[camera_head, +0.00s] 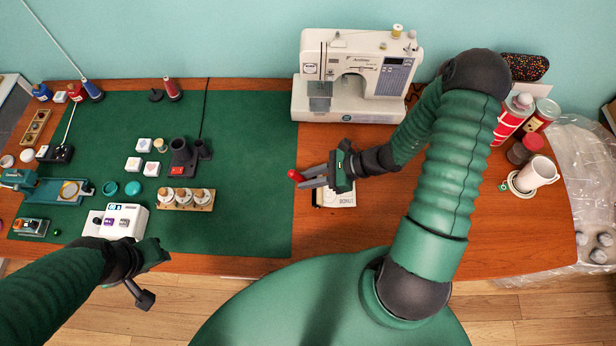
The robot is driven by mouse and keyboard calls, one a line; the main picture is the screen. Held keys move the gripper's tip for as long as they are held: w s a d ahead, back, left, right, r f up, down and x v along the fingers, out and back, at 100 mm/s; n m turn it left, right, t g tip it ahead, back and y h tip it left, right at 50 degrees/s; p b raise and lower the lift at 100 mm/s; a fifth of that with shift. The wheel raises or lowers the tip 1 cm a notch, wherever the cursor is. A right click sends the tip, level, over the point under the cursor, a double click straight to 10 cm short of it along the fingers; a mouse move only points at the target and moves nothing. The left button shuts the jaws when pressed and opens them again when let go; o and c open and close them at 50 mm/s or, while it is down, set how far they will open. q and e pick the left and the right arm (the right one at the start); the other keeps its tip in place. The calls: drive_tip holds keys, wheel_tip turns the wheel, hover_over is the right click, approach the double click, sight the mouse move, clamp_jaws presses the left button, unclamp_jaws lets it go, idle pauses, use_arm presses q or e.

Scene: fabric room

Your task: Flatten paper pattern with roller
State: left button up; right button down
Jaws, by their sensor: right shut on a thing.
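My right gripper (308,177) reaches in from the right, low over the table at the right edge of the green mat. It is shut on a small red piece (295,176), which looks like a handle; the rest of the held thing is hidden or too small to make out.
A sewing machine (345,90) stands behind the right gripper. The green mat (255,150) is bare on its right side. A white button box (122,221) and a spool rack (186,199) stand on its left. A mug (537,174) and cans (512,117) stand at right.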

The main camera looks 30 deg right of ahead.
drive_tip(key=shift+f, duration=0.4)
drive_tip(key=shift+f+b, duration=0.25)
drive_tip(key=shift+b, duration=0.05)
drive_tip(key=shift+s+d, duration=0.1)
drive_tip(key=shift+s+d+r, duration=0.1)
drive_tip(key=shift+s+d, duration=0.15)
drive_tip(key=shift+d, duration=0.2)
drive_tip(key=shift+s+d, duration=0.15)
drive_tip(key=shift+d, duration=0.1)
drive_tip(key=shift+d+p, duration=0.1)
drive_tip(key=shift+p, duration=0.2)
drive_tip(key=shift+s+d, duration=0.5)
drive_tip(key=shift+d, duration=0.2)
drive_tip(key=shift+d, duration=0.1)
